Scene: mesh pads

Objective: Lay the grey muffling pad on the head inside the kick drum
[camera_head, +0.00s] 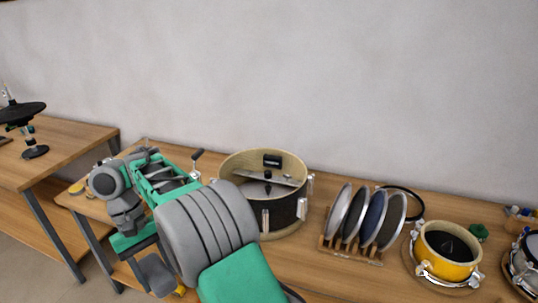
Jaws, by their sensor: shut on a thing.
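The black-shelled kick drum (285,213) with a pale wooden rim stands open side up on the bench, right of my arm. Its inside partly shows, with a light bar and small dark parts; the head at the bottom is mostly hidden. My gripper (145,251) appears below my grey wrist, left of the drum and apart from it. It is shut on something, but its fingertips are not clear. A rounded grey shape just below it may be the grey muffling pad; I cannot tell for sure.
A wooden rack (349,252) of round discs stands right of the drum, then a yellow drum (447,268) and a green object (478,232). An upright rod with a dark end (197,156) stands left of the drum. Another table (62,138) is at the left.

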